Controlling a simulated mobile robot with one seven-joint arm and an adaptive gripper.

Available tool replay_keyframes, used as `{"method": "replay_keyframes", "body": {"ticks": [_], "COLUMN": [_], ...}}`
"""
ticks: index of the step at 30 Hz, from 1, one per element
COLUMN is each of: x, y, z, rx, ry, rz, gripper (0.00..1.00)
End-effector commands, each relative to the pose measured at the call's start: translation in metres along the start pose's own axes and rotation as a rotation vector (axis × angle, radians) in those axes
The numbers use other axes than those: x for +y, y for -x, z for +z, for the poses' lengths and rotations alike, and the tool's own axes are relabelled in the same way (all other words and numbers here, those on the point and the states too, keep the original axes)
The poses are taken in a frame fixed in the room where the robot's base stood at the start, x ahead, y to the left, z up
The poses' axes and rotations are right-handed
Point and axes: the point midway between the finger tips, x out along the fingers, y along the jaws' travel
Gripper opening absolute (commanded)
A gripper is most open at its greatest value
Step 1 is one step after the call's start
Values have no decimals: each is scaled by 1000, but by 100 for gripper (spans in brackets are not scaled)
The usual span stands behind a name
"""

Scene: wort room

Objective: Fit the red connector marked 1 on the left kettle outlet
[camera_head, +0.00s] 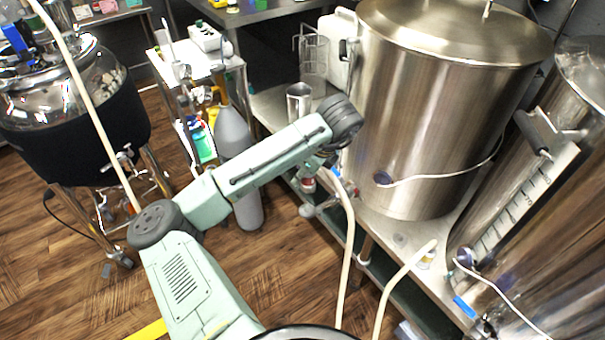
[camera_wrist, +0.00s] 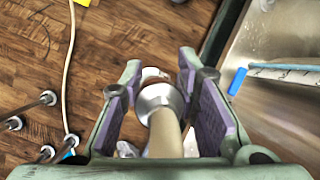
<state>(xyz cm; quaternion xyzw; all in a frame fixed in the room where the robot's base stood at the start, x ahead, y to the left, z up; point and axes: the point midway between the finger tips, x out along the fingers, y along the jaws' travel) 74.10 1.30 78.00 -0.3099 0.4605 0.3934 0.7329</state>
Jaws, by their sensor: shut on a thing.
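In the wrist view my gripper (camera_wrist: 160,88) has its purple-padded fingers on either side of a silver hose connector (camera_wrist: 161,98) with a dark reddish band at its far end. A beige hose (camera_wrist: 165,135) runs from the connector toward the camera. No number shows on it. In the head view my gripper is mostly hidden behind the arm's wrist, low beside the left kettle (camera_head: 430,110). A beige hose (camera_head: 348,235) hangs down from there to the floor. A small red part (camera_head: 308,185) shows just below the wrist. The left kettle's outlet cannot be made out clearly.
The kettles stand on a steel bench (camera_head: 400,228). A right kettle (camera_head: 535,190) has a level scale. Another beige hose (camera_head: 400,275) reaches the bench edge. A grey gas cylinder (camera_head: 232,135) and a dark-jacketed vessel (camera_head: 75,125) stand left. Wooden floor (camera_head: 290,270) is open below.

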Motion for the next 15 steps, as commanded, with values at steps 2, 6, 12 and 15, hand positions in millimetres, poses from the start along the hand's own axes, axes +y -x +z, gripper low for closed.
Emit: {"method": "replay_keyframes", "body": {"ticks": [2, 6, 12, 15], "x": [0, 1, 3, 4], "y": [-1, -8, -25, -36], "z": [0, -3, -10, -15], "rx": [0, 0, 0, 0], "ry": [-2, -2, -1, -1], "rz": [-1, -1, 0, 0], "gripper": [0, 0, 0, 0]}}
